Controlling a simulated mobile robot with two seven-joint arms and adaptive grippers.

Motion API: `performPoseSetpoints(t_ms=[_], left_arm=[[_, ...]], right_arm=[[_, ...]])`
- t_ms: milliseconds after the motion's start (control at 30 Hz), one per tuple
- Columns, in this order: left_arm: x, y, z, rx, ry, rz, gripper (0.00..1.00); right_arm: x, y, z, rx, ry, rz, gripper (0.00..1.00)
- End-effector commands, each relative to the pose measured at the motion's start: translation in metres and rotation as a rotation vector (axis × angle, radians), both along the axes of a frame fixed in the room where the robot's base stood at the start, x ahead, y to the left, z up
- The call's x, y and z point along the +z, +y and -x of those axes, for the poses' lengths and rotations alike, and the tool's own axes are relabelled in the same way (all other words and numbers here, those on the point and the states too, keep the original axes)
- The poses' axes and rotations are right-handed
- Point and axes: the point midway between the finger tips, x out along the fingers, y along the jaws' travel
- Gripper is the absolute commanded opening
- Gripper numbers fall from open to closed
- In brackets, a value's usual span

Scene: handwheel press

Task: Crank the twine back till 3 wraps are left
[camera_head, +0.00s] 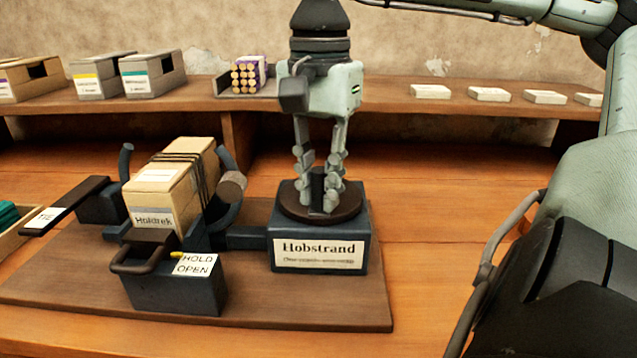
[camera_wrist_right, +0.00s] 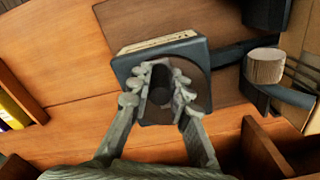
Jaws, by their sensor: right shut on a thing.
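The press labelled Hobstrand has a dark blue box (camera_head: 318,236) with a round brown disc on top and a dark upright crank knob (camera_head: 317,185). My right gripper (camera_head: 321,200) points down and is shut on the knob, which also shows between the fingers in the right wrist view (camera_wrist_right: 161,82). A tan Holdtrek box (camera_head: 158,200) sits in the cradle at left, with several dark twine wraps (camera_head: 190,170) around it. A wooden spool (camera_head: 232,186) is beside it. A lever labelled HOLD OPEN (camera_head: 150,258) and a TIE lever (camera_head: 65,207) are on the machine. My left gripper is out of view.
The machine stands on a brown baseboard (camera_head: 300,312) on the wooden bench. A raised shelf behind holds cartons (camera_head: 152,73), a stack of yellow-ended rolls (camera_head: 246,76) and flat white packets (camera_head: 430,91). A tray with green things (camera_head: 8,215) is at far left.

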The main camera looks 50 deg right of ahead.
Motion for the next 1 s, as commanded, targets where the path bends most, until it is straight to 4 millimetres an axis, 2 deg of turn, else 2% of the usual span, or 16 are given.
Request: performPoseSetpoints(t_ms=[133, 167, 300, 667, 767, 1000], left_arm=[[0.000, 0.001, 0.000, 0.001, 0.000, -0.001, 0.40], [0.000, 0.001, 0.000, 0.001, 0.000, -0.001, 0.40], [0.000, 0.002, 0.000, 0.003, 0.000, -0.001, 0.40], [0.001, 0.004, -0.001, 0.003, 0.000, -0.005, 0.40], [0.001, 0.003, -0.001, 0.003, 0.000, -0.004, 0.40], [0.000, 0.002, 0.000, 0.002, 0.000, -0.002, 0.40]], right_arm=[[0.000, 0.000, 0.000, -0.001, 0.000, 0.002, 0.00], [0.000, 0.000, 0.000, -0.002, 0.000, 0.002, 0.21], [0.000, 0.000, 0.000, -0.002, 0.000, 0.002, 0.38], [0.004, 0.000, 0.000, -0.002, -0.001, 0.002, 0.39], [0.015, -0.001, -0.001, -0.003, -0.004, 0.002, 0.39], [0.065, -0.001, -0.001, -0.004, -0.004, 0.003, 0.39]])
